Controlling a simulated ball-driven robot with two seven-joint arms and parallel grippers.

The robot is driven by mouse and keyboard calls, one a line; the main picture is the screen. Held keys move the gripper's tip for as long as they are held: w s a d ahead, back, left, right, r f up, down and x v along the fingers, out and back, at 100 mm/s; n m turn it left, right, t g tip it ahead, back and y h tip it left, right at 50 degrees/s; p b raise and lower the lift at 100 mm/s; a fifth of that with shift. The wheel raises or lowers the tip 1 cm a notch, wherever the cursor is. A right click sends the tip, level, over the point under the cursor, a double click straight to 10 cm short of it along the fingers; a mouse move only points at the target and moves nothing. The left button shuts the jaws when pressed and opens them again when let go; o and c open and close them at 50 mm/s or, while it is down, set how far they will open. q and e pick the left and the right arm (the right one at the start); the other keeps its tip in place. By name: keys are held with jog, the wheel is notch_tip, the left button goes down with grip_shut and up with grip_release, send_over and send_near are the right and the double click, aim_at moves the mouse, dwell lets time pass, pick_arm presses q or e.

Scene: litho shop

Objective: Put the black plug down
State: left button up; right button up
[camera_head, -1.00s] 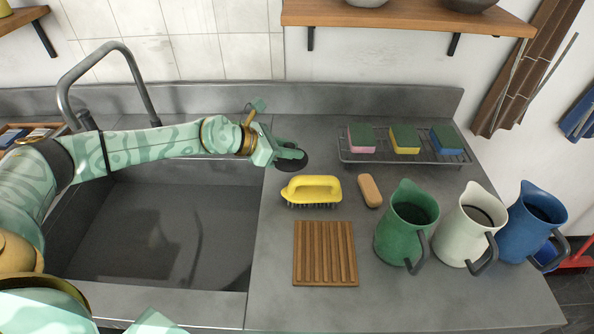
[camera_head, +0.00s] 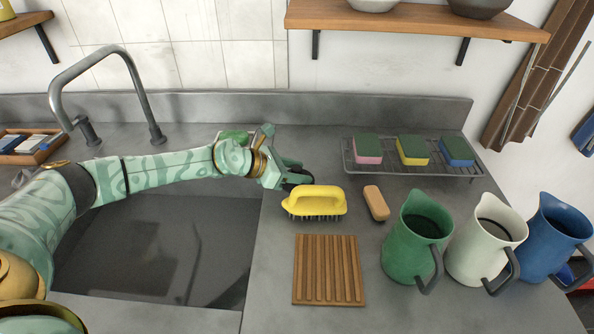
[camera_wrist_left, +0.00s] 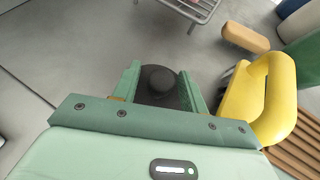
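My left gripper (camera_head: 292,177) reaches over the counter right of the sink, just behind the yellow brush (camera_head: 314,202). It is shut on the black plug (camera_head: 299,179), a round dark disc. In the left wrist view the black plug (camera_wrist_left: 159,88) sits between the two green fingers of my left gripper (camera_wrist_left: 160,92), with its round knob showing. The plug is close above the counter or touching it; I cannot tell which. The yellow brush (camera_wrist_left: 262,95) is close on the right in that view. My right gripper is not in view.
The sink (camera_head: 160,250) lies to the left. A wooden slatted board (camera_head: 328,270), a tan bar (camera_head: 376,203) and green (camera_head: 410,245), cream (camera_head: 475,250) and blue (camera_head: 545,245) jugs stand around the brush. A wire rack (camera_head: 410,170) with three sponges is behind.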

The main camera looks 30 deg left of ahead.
pick_arm(q)
jog(key=shift+r, duration=0.3)
jog(key=v, duration=1.2)
jog(key=shift+p, duration=0.4)
jog(key=shift+f, duration=0.1)
